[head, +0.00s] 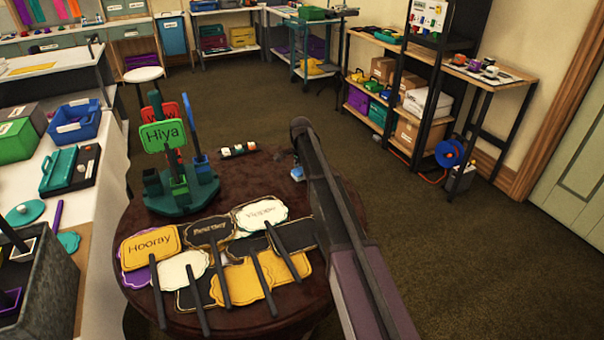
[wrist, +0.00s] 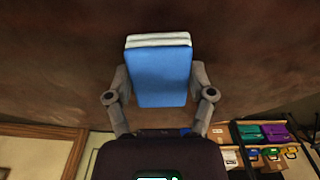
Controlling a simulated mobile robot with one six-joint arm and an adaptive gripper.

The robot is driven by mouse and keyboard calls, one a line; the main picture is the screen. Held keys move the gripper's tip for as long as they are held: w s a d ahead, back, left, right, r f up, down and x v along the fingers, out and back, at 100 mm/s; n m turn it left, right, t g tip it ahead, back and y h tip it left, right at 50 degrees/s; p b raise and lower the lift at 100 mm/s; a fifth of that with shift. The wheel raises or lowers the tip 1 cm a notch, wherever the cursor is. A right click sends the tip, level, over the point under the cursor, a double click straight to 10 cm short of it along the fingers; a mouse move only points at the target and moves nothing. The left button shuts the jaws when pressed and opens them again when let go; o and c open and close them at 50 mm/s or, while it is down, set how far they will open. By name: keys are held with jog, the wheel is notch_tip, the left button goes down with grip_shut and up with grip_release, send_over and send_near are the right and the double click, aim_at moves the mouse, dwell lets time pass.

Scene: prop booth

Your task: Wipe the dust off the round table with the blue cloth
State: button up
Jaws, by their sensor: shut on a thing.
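The round table (head: 238,182) has a dark brown top, and its mottled surface (wrist: 60,60) fills the upper part of the wrist view. The blue cloth (wrist: 160,80) is a folded pad with a pale layer at its far edge. My gripper (wrist: 159,75) is shut on it, with one finger on each side. In the head view a small bit of the cloth (head: 297,173) shows at the table's far right edge, mostly hidden by my arm. I cannot tell whether it touches the top. I cannot make out distinct dust patches.
Several sign paddles, including a yellow Hooray sign (head: 150,247), cover the table's near half. A green stand (head: 183,192) holding upright signs is at the left. A small multicoloured item (head: 238,150) lies near the back edge. Bare tabletop shows between stand and cloth.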

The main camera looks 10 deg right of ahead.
jog(key=shift+w+a, duration=0.25)
jog(key=shift+w, duration=0.6)
jog(key=shift+w+a, duration=0.25)
jog(key=shift+w, duration=0.55)
jog(key=shift+r, duration=0.1)
jog(key=shift+r+p, duration=3)
jog(key=shift+p, duration=0.15)
jog(key=shift+r+p, duration=1.5)
